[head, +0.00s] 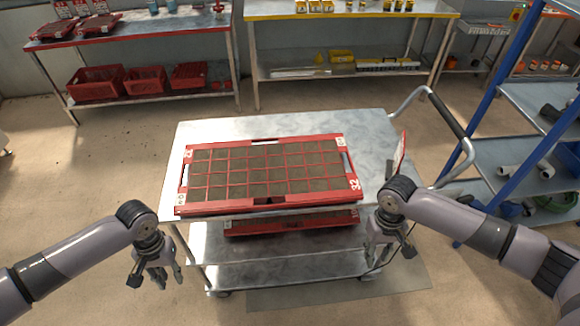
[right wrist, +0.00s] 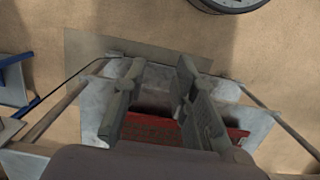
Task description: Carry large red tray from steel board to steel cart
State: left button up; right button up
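A large red tray (head: 181,199) with a grid of soil-filled cells lies flat on the top shelf of the steel cart (head: 225,127). Another red tray (head: 310,220) is on the shelf below, mostly hidden by the top shelf; red also shows in the right wrist view (right wrist: 160,131). My left gripper (head: 156,279) is open and empty, in front and left of the cart. My right gripper (head: 391,245) is near the cart's front right corner, apart from the upper tray. In the right wrist view its fingers (right wrist: 155,90) are spread with nothing between them.
The cart's push handle (head: 449,117) rises at its right. A blue-posted shelf rack (head: 514,62) stands at the right. A red-edged bench (head: 160,35) and a yellow-edged bench (head: 400,14) stand behind. Open floor lies left of the cart.

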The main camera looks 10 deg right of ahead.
pick_arm(q)
jog(key=shift+f, duration=0.45)
pick_arm(e)
notch_tip(320, 180, up, 12)
jog(key=w, duration=0.1)
jog(key=shift+w, duration=0.35)
